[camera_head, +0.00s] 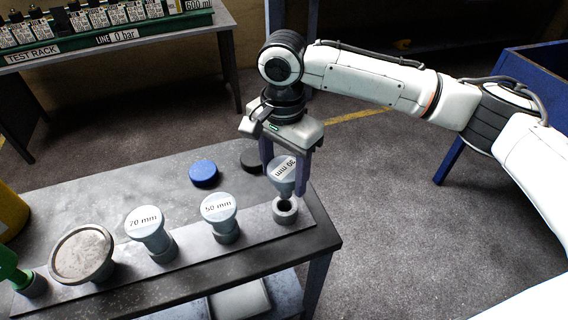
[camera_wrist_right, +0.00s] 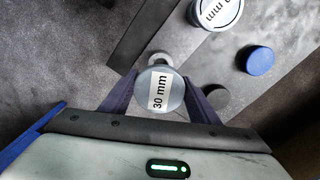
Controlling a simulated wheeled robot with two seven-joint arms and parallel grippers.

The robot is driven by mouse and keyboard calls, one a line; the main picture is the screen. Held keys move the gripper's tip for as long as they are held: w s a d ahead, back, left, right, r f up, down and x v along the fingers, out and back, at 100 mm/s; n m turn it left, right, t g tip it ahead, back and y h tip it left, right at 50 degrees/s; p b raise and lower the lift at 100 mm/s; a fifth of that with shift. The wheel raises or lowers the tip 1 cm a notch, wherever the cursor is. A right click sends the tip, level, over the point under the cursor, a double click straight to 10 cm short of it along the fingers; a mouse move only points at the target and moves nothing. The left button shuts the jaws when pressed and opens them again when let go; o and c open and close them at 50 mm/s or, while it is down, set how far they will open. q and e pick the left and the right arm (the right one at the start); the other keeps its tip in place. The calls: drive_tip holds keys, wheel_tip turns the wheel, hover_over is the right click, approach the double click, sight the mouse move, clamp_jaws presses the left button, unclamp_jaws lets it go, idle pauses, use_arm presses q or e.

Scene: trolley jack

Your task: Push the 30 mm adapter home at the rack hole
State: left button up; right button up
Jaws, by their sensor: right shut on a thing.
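The grey 30 mm adapter (camera_head: 284,174) is held in my right gripper (camera_head: 288,172), just above the rack hole (camera_head: 285,208) at the right end of the rack strip. Its labelled top tilts a little in the head view, and its stem seems to be at or just over the hole's mouth; I cannot tell whether it has entered. In the right wrist view the adapter (camera_wrist_right: 160,92) sits between the fingers (camera_wrist_right: 163,100), with part of the hole's collar (camera_wrist_right: 155,58) showing beyond it. My left gripper is not in view.
The 50 mm adapter (camera_head: 219,212), 70 mm adapter (camera_head: 145,226) and a wide disc-topped adapter (camera_head: 82,254) stand along the rack. A blue puck (camera_head: 203,172) and a dark puck (camera_head: 252,160) lie on the table behind. A test rack (camera_head: 100,30) stands at the back left.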

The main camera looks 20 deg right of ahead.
sight(283, 195)
drive_tip(key=shift+f, duration=1.15)
drive_tip(key=shift+f, duration=2.55)
idle(1.1)
